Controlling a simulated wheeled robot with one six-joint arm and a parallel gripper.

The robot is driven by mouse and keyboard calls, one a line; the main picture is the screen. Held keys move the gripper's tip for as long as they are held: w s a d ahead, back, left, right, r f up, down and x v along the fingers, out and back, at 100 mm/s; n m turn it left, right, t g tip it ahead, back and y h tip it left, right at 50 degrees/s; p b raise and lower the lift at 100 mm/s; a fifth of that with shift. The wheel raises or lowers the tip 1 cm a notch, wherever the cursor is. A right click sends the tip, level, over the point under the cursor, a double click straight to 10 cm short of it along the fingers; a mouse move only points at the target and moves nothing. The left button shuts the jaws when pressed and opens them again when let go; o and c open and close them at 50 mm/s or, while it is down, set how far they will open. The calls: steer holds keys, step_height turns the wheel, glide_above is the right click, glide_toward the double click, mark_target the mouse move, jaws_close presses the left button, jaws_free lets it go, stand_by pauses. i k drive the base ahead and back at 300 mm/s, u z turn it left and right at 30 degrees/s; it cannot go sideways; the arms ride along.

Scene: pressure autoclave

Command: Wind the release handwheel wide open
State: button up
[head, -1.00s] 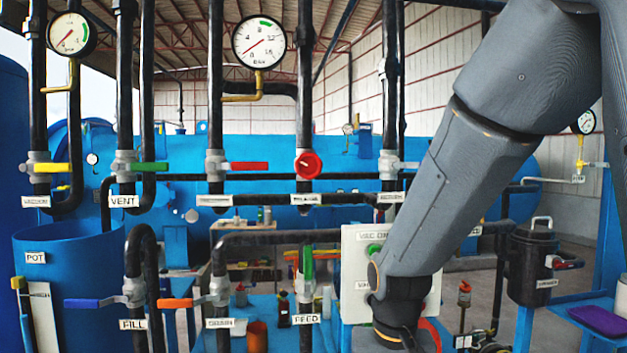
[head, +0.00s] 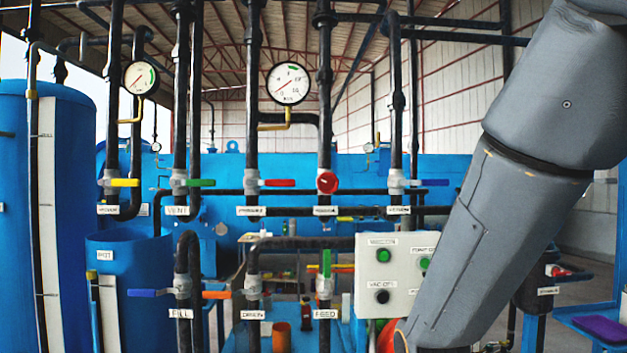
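The red release handwheel (head: 327,182) sits on a black vertical pipe in the middle of the head view. A white label (head: 325,210), too blurred to read surely, is on the pipe just below it. The wheel faces me, and nothing touches it. How far it is turned cannot be told. My arm comes down from the upper right and leaves the picture at the bottom, right of and below the wheel. My gripper is out of view.
Lever valves with yellow (head: 125,182), green (head: 201,182), red (head: 277,182) and blue (head: 435,182) handles flank the wheel. Two gauges (head: 290,83) hang above. A white button panel (head: 398,275) stands below right, partly behind my arm. A blue pot (head: 128,265) stands at the left.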

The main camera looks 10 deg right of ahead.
mark_target(327, 183)
steer(key=u, duration=0.85)
steer(key=i, duration=0.75)
steer(key=z, duration=0.55)
